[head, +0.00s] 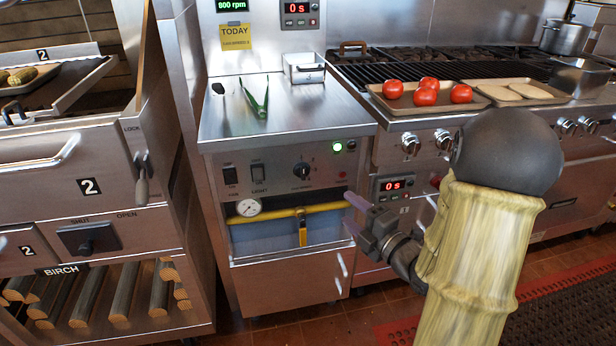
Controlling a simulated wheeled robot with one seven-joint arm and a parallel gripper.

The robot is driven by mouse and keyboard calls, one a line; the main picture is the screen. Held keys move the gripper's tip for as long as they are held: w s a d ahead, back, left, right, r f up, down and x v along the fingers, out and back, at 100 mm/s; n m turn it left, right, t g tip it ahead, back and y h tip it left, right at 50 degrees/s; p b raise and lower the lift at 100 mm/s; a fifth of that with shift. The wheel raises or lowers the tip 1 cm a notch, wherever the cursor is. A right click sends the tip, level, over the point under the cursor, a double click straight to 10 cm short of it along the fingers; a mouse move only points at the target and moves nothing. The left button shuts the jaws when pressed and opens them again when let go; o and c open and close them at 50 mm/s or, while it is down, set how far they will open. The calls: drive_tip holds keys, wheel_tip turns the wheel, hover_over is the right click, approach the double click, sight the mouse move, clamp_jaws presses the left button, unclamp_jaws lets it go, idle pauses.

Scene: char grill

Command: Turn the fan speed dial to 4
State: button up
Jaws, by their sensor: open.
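A round black dial (302,171) with small white marks sits on the steel control panel of the middle cabinet. I take it to be the fan speed dial; its label and numbers are too small to read, and its setting cannot be told. A green display (231,5) above the cabinet reads 800 rpm. My gripper (351,214), with two purple fingers, is open and empty. It is below and to the right of the dial, in front of the cabinet's right edge, and apart from the dial.
Below run a yellow gas pipe with a yellow-handled valve (303,232) and a gauge (248,207). A lit green lamp (338,146) is at upper right. Tongs (257,100) lie on the cabinet top. A grill stands right.

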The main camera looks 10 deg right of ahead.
sight(303, 172)
drive_tip(key=p+x, duration=0.2)
drive_tip(key=x, duration=1.5)
drive_tip(key=shift+w+a+p, duration=0.1)
drive_tip(key=shift+p, duration=0.2)
drive_tip(key=c, duration=1)
